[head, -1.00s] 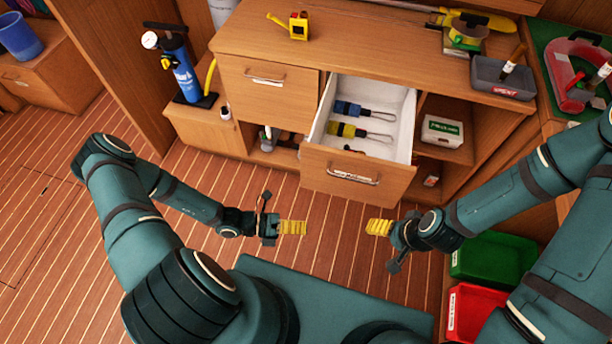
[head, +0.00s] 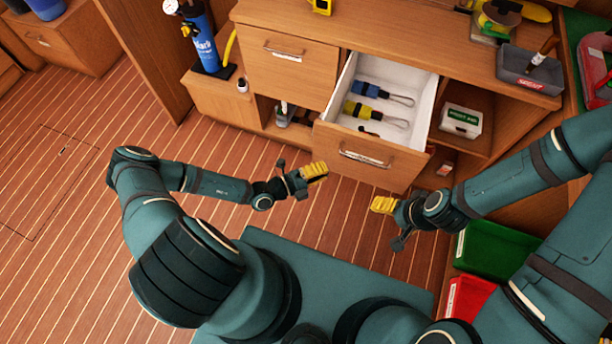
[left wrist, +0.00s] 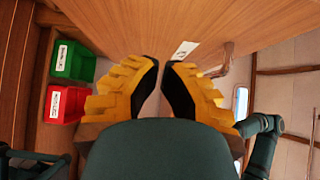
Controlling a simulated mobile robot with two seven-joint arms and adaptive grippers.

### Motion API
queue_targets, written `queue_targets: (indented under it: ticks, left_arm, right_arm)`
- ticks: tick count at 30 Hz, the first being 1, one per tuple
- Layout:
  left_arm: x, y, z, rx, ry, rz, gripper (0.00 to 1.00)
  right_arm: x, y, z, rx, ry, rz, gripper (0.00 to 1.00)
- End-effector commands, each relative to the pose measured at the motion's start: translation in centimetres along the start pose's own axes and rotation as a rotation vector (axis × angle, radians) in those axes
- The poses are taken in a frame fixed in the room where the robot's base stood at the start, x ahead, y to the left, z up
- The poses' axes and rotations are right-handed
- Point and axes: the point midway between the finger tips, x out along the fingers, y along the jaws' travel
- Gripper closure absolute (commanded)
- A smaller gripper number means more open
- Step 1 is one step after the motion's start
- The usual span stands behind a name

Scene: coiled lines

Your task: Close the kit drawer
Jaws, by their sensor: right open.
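The kit drawer (head: 372,165) is pulled out from the wooden cabinet, its white interior showing. It has a metal handle and a label on its wooden front. In the left wrist view the drawer front (left wrist: 130,22) fills the top middle, with its handle (left wrist: 226,60) to the right. My left gripper (head: 315,172) is close to the drawer front's left end; its yellow fingertips also show in the left wrist view (left wrist: 160,66), nearly together with nothing between them. Contact with the drawer cannot be told. My right gripper (head: 381,205) is open and empty, below the drawer front.
Blue (head: 370,89) and yellow (head: 362,112) handled tools lie in the drawer. A shut drawer (head: 287,72) is to its left, an open shelf with a white-green box (head: 461,121) to its right. Green (head: 495,252) and red (head: 466,297) bins stand lower right. The floor at left is clear.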

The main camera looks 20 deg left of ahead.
Motion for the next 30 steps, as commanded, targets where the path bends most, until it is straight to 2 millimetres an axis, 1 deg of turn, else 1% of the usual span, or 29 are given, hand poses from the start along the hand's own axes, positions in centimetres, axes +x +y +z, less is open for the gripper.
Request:
queue_targets:
  ticks: [1,3,9,23,30]
  left_arm:
    - [0.6,0.1,0.8,0.003,0.0,-0.001,1.0]
    - [1.2,0.1,1.5,0.004,0.0,0.001,1.0]
    - [2.3,0.1,2.6,0.002,0.0,0.001,1.0]
    - [2.5,0.0,2.8,0.001,0.0,0.001,1.0]
    - [3.5,0.1,3.8,0.004,0.001,0.0,1.0]
  right_arm:
    - [0.2,0.1,0.1,-0.001,-0.002,0.0,0.21]
    - [0.4,0.1,0.2,-0.001,-0.003,0.0,0.21]
    - [0.6,0.2,0.3,-0.002,-0.006,-0.001,0.21]
    - [0.6,0.2,0.3,-0.002,-0.007,-0.001,0.21]
    - [1.0,0.4,0.5,-0.003,-0.01,-0.001,0.21]
